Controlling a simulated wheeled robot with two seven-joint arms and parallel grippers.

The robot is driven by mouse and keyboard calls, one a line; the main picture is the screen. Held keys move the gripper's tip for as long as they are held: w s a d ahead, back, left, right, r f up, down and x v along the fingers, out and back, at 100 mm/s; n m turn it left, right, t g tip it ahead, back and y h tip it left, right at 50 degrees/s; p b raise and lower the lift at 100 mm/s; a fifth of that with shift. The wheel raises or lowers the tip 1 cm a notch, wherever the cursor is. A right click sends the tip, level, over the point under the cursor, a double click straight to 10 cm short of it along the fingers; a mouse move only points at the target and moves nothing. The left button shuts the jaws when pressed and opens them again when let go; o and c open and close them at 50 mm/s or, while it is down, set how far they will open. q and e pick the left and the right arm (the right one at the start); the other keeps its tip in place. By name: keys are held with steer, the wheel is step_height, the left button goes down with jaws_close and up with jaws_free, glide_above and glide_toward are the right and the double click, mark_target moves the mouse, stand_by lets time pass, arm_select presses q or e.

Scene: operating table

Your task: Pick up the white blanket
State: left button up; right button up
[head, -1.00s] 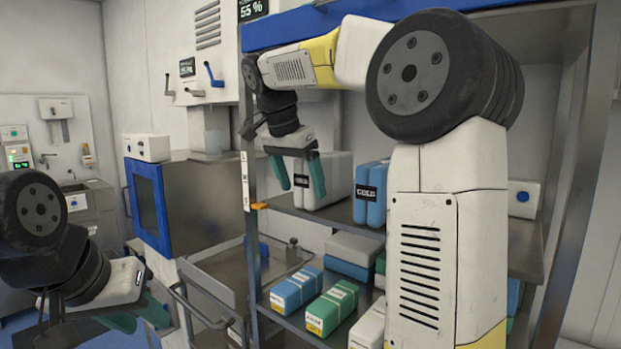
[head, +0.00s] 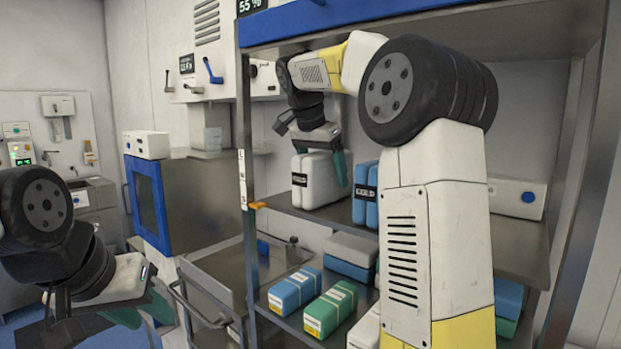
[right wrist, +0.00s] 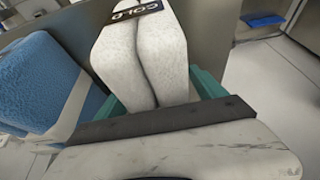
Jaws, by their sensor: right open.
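The white blanket (head: 315,182) is folded upright on the upper shelf of the rack, with a dark label on its front. In the right wrist view the white blanket (right wrist: 150,55) fills the middle, its label reading COLD. My right gripper (head: 325,160) is at the blanket's top right; one green finger shows in front of it. In the right wrist view my right gripper (right wrist: 160,92) is open, with a green finger on either side of the blanket. Whether the fingers touch it I cannot tell. My left gripper (head: 142,311) is open and empty at lower left, away from the rack.
A blue folded blanket (head: 366,194) stands close to the right of the white one. Blue (head: 294,288) and green (head: 330,309) packs lie on the lower shelf (head: 276,314). The rack's left post (head: 247,190) stands near the white blanket. A metal cart (head: 212,285) is left of the rack.

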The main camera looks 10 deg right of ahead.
steer(key=w+d, duration=0.1)
steer(key=d, duration=0.1)
steer(key=w+d, duration=0.1)
steer(key=shift+w+d+f, duration=0.2)
steer(key=shift+w+d, duration=0.15)
steer(key=shift+f, duration=0.35)
steer(key=c, duration=1.6)
jaws_close()
